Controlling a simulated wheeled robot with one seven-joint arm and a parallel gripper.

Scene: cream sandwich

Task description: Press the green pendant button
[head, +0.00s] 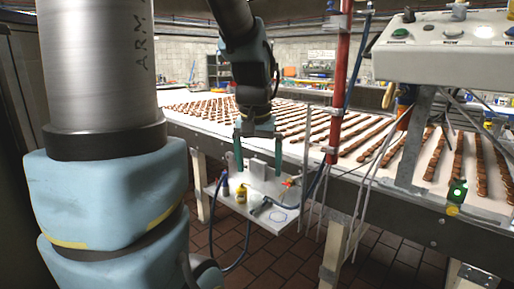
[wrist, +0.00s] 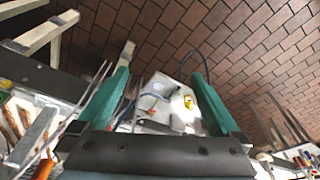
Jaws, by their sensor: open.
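A grey control box (head: 445,52) on a post stands at the upper right in the head view. A green button (head: 400,33) shows on its sloped top, left of other buttons. My gripper (head: 258,168) is in the middle of the head view, pointing down, with its teal fingers apart and nothing between them. It is well left of the control box and lower. In the wrist view my gripper (wrist: 160,76) is open above a small white shelf. I cannot make out the green button in the wrist view.
The white shelf (head: 280,216) holds a yellow bottle (head: 241,194), a blue bottle (head: 225,186) and small items. A long conveyor (head: 182,98) carries rows of brown pieces behind. A red post (head: 340,85) with hanging cables stands between my gripper and the control box. A small green item (head: 457,190) is at the conveyor edge.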

